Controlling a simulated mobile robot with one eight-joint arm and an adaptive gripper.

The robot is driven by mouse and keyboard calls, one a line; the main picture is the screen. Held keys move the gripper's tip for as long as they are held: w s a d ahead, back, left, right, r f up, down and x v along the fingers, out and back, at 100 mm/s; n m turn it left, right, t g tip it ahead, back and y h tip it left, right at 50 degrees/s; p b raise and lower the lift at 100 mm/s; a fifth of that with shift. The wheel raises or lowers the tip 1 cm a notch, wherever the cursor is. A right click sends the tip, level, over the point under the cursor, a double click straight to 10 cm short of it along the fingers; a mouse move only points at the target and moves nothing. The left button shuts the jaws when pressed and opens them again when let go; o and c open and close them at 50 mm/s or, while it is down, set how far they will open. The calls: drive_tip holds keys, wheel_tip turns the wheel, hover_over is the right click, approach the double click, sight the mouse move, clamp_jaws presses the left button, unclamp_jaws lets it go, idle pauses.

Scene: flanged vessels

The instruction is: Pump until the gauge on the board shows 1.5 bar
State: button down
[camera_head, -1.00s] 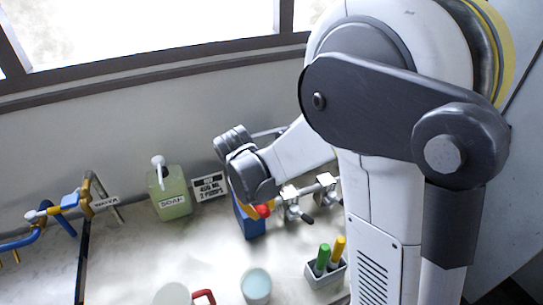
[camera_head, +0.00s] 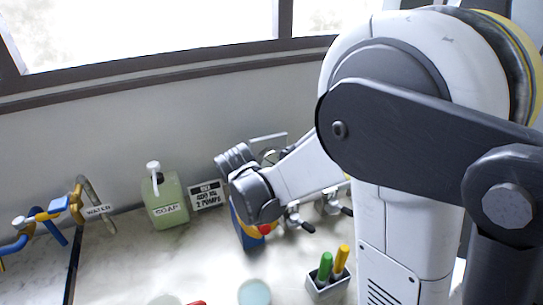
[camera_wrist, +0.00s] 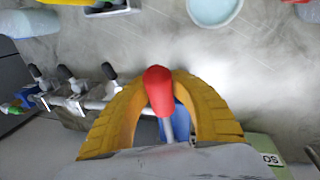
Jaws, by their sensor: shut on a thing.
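A blue pump body (camera_head: 246,235) stands on the worktop below my gripper. Its red-knobbed handle (camera_wrist: 158,90) has a grey rod. The red knob also shows in the head view (camera_head: 265,230). My gripper (camera_wrist: 166,92) has its yellow fingers closed around the handle, one on each side, with the knob sticking out between them. In the head view my gripper (camera_head: 260,222) hides much of the pump. The gauge cannot be made out; no dial or reading is legible in either view.
A green soap bottle (camera_head: 165,203) and a black-and-white sign (camera_head: 207,195) stand left of the pump. Valves (camera_head: 295,216) sit close on its right. A holder with green and yellow pens (camera_head: 328,284) and a pale-blue cup (camera_head: 254,293) stand nearer. A water tap (camera_head: 60,205) is far left.

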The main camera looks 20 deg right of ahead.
drive_tip(key=r, duration=0.2)
drive_tip(key=w+r+p, duration=0.1)
drive_tip(key=shift+w+a+r, duration=0.15)
drive_tip(key=shift+w+r, duration=0.05)
drive_tip(key=shift+r, duration=0.2)
wheel_tip(320, 180, down, 10)
drive_tip(key=s+b, duration=0.2)
drive_tip(key=b, duration=0.7)
drive_tip(key=r+p, duration=0.2)
drive_tip(key=r, duration=0.1)
drive_tip(key=w+r+p, duration=0.1)
drive_tip(key=r+p, duration=0.2)
drive_tip(key=w+r+p, duration=0.1)
drive_tip(key=r+p, duration=0.2)
drive_tip(key=r, duration=0.1)
drive_tip(key=shift+w, duration=0.2)
drive_tip(key=shift+s+a, duration=0.1)
drive_tip(key=shift+s, duration=0.15)
